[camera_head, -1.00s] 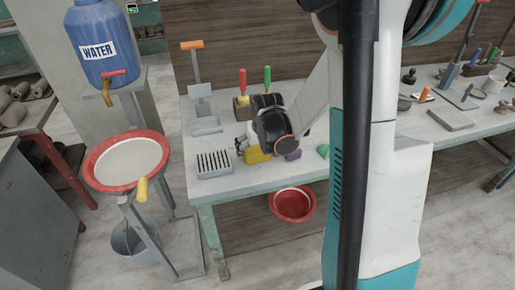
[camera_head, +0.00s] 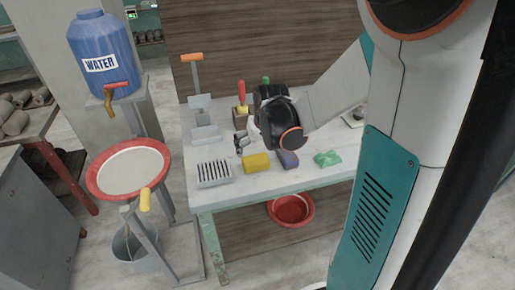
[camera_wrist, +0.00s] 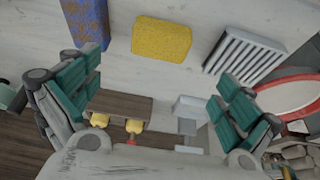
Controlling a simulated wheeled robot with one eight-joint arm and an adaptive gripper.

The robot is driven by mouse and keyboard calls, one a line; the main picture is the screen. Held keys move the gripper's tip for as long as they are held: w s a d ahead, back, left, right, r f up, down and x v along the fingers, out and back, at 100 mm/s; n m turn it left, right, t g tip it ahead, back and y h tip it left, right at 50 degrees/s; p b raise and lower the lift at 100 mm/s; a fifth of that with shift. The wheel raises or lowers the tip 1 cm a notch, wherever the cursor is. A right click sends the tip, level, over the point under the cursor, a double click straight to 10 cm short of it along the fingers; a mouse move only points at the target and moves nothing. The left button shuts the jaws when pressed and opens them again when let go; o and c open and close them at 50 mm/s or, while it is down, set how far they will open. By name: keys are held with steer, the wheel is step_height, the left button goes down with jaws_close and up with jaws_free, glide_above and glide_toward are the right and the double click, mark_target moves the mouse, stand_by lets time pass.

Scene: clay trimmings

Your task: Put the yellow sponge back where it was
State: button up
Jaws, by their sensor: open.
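The yellow sponge (camera_head: 256,164) lies flat on the grey table, between a slotted grey rack (camera_head: 214,173) on its left and a blue-purple sponge (camera_head: 288,159) on its right. In the wrist view, the yellow sponge (camera_wrist: 162,39) is whole and unobstructed, apart from both fingers. The blue sponge (camera_wrist: 86,22) and slotted rack (camera_wrist: 243,55) flank it there. My gripper (camera_wrist: 158,92) is open and empty, its fingers spread wide. In the head view, my gripper (camera_head: 241,142) is behind the yellow sponge, partly hidden by my wrist.
A green sponge or cloth (camera_head: 327,158) lies right of the blue sponge. Grey holders with an orange-handled tool (camera_head: 193,58) and red- and green-handled tools (camera_head: 242,92) stand behind. A red basin (camera_head: 291,209) is below the table; a red-rimmed bowl (camera_head: 103,191) stands left.

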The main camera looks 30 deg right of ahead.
steer(key=v, duration=0.2)
steer(key=shift+s+r+p, duration=0.15)
steer(key=shift+r+p, duration=0.15)
